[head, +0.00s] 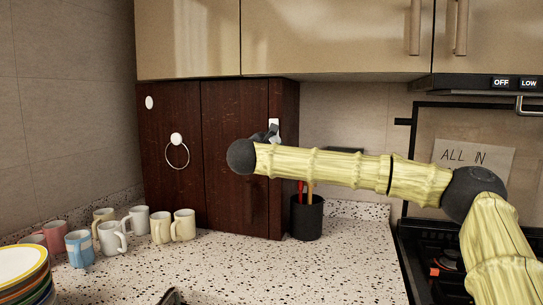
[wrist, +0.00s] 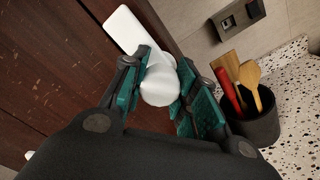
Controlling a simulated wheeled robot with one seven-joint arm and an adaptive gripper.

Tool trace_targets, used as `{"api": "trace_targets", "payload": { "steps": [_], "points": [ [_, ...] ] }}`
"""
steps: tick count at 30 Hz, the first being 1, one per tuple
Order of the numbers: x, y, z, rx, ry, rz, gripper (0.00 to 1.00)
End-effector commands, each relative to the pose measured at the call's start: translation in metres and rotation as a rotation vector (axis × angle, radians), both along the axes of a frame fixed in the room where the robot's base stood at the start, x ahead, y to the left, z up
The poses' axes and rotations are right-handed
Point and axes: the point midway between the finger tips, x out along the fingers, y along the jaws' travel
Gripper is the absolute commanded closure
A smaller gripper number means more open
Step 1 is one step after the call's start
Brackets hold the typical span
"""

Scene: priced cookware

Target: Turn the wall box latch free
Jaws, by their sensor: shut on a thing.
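The wall box (head: 235,160) is a dark reddish-brown wooden cabinet standing on the counter under the upper cupboards. Its latch is a white plate with a round white knob (wrist: 158,86), and in the head view the white plate (head: 275,124) shows near the box's right edge. My gripper (wrist: 164,70) is shut on the knob, with a teal-padded finger on each side of it. In the head view my gripper (head: 271,134) is mostly hidden behind my arm's wrist. The white plate lies tilted across the wrist picture.
A dark utensil holder (head: 306,218) with wooden and red tools stands just right of the box. Several mugs (head: 112,237) and stacked plates (head: 25,270) are at the left. The stove (head: 447,262) is at the right. The speckled counter (head: 230,270) is mostly clear in the middle.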

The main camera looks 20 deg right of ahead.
Motion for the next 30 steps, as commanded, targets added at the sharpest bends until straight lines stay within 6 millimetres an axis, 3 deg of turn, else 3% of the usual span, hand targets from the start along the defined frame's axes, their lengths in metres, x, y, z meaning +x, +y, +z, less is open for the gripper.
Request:
{"api": "trace_targets", "payload": {
  "steps": [27, 28, 30],
  "points": [
    [0.0, 0.0001, -0.0016, 0.067, -0.042, 0.0, 1.0],
    [0.0, 0.0001, -0.0016, 0.067, -0.042, 0.0, 0.68],
    [0.0, 0.0001, -0.0017, 0.067, -0.042, 0.0, 0.55]
  ]
}}
